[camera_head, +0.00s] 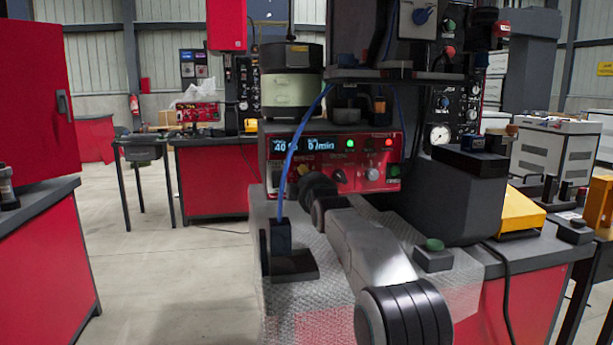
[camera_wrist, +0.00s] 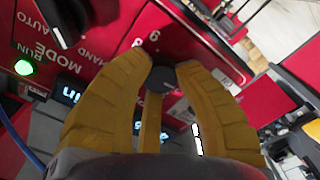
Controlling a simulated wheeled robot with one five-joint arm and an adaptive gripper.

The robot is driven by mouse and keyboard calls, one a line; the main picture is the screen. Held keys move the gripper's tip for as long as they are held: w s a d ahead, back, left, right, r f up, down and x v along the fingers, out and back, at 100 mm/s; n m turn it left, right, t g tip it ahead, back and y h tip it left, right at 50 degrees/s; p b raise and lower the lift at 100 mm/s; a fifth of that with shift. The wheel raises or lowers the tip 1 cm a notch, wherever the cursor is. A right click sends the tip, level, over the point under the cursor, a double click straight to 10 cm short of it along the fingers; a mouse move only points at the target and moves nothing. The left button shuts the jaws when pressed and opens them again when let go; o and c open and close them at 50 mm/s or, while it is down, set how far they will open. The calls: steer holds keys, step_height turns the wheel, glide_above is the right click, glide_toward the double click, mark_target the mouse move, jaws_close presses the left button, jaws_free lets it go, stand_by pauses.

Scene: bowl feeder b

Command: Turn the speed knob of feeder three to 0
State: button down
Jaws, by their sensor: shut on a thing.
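A red control panel (camera_head: 410,150) under a round bowl feeder (camera_head: 291,90) has a display (camera_head: 300,143) reading about 40 and 0/min. The feeder's number cannot be read. In the wrist view, the dark round speed knob (camera_wrist: 160,79) sits on the red panel face (camera_wrist: 115,40), with digits such as 9 printed around it. My gripper (camera_wrist: 163,72) has its yellow fingers closed around this knob. The knob's pointer cannot be made out. In the head view my arm hides the knob and most of the gripper.
A mode switch (camera_wrist: 62,22) and a lit green run lamp (camera_wrist: 24,67) are beside the knob. A dark grey box (camera_head: 455,195) and a green button box (camera_head: 433,258) stand on the bench to the right. Open floor (camera_head: 150,270) lies to the left.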

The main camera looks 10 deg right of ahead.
steer(key=shift+a+r+n+p, duration=0.15)
steer(key=shift+n+p, duration=0.25)
steer(key=shift+n, duration=1.45)
steer(key=shift+a+r+n+p, duration=0.1)
steer(key=shift+n+p, duration=0.25)
steer(key=shift+n, duration=1.5)
steer(key=shift+f, duration=0.1)
steer(key=c, duration=1.2)
jaws_free()
steer(key=shift+a, duration=0.15)
steer(key=o, duration=0.3)
steer(key=shift+d+f, duration=0.2)
steer(key=shift+s, duration=6)
